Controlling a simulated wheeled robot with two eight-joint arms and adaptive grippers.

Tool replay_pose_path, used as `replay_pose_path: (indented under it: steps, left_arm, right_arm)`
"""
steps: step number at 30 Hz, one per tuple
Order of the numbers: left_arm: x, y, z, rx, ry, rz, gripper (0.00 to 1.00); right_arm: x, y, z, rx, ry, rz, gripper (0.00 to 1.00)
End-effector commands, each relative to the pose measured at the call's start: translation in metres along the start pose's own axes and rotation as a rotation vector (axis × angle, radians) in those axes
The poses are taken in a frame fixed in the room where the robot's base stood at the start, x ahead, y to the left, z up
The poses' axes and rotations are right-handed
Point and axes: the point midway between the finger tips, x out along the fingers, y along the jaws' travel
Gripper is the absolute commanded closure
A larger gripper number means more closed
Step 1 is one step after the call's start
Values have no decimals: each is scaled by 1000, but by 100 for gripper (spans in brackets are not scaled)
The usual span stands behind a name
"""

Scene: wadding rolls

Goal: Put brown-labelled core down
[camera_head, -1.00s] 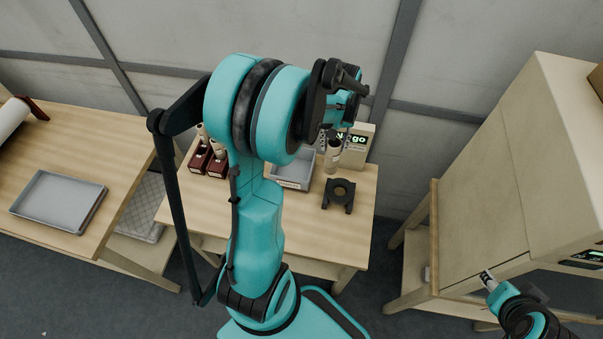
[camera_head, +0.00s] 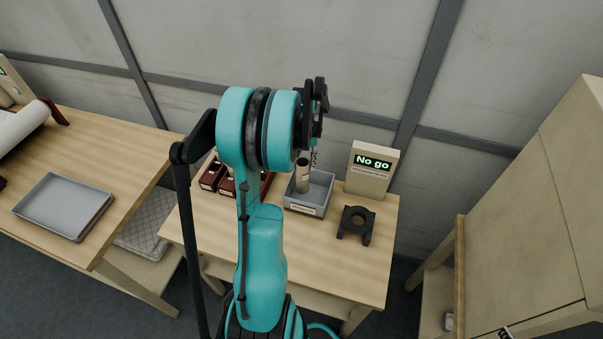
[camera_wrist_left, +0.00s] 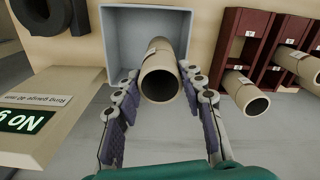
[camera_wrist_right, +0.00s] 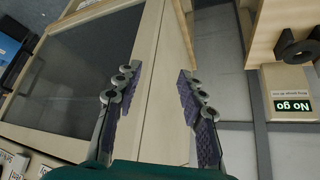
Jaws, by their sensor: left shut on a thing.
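The core (camera_head: 303,175), a tan tube, stands nearly upright in my left gripper over the grey bin (camera_head: 322,210). In the left wrist view the core (camera_wrist_left: 161,82) lies between the two fingers, with its open end toward the camera and its far end inside the outline of the bin (camera_wrist_left: 117,45). My left gripper (camera_wrist_left: 161,90) is shut on it. Whether the core touches the bin floor is unclear, and its label colour is not readable. My right gripper (camera_wrist_right: 158,74) is open and empty beside the beige cabinet.
A "No go" ring gauge box (camera_head: 371,172) and a black ring gauge (camera_head: 356,224) stand right of the bin. Dark red racks (camera_wrist_left: 245,45) with other cores are on its other side. A grey tray (camera_head: 63,207) lies on the left table. A beige cabinet (camera_head: 530,220) stands right.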

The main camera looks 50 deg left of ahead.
Motion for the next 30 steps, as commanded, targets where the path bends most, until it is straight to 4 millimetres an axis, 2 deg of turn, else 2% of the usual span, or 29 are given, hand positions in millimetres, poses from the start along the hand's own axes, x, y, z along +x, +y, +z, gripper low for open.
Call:
replay_pose_path:
  steps: [5, 12, 20, 27, 28, 30]
  left_arm:
    - [10, -5, -2, 0, 0, 0, 77]
    - [43, -5, -2, 0, 0, 0, 77]
    - [44, -4, -2, 0, 0, 0, 77]
    - [52, -4, -2, 0, 0, 0, 77]
    - [50, -4, -2, 0, 0, 0, 53]
    - [50, -4, -2, 0, 0, 0, 40]
  right_arm:
    - [2, 0, 2, 0, 0, 0, 60]
    - [10, 0, 7, 0, 0, 0, 60]
    - [9, 0, 6, 0, 0, 0, 60]
    - [16, 0, 11, 0, 0, 0, 60]
    - [14, 0, 10, 0, 0, 0, 60]
    - [14, 0, 10, 0, 0, 0, 60]
